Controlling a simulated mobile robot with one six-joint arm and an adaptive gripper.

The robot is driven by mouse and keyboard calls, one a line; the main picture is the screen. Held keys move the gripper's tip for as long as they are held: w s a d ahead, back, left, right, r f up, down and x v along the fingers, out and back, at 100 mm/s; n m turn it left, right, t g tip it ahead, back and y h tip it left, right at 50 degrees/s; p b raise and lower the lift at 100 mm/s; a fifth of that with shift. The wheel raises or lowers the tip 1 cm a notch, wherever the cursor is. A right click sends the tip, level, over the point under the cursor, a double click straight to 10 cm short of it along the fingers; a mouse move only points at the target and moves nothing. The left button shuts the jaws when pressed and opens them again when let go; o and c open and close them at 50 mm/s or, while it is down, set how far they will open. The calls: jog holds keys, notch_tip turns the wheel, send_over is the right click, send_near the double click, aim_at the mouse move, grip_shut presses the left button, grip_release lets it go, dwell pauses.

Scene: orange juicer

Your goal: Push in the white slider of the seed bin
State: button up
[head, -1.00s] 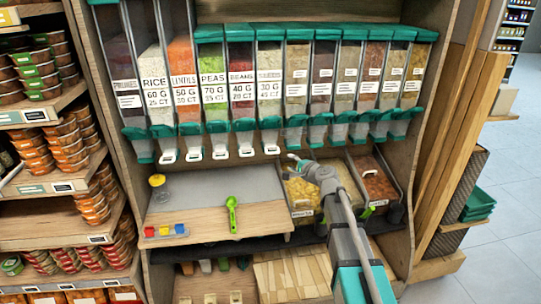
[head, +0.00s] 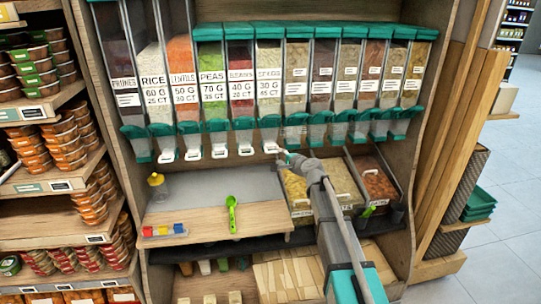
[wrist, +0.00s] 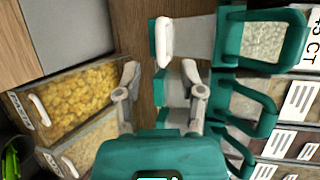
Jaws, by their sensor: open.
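The seed bin (head: 269,75) is a clear dispenser of pale seeds, sixth from the left in the dispenser row, labelled SEEDS. Its white slider (head: 270,148) sticks out under the teal spout. In the wrist view, the white slider (wrist: 164,40) hangs at the upper middle, beside the teal spout. My gripper (head: 284,156) is just below and right of the slider in the head view. In the wrist view, my gripper (wrist: 160,72) has its two fingers spread with nothing between them. The slider lies beyond the fingertips, apparently apart from them.
Other dispensers with teal spouts (wrist: 243,100) line up on both sides, close to my gripper.

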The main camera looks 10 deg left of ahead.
aim_at(271, 152)
jog(key=shift+b+x, duration=0.65)
jog(key=shift+x, duration=2.85)
grip_shut()
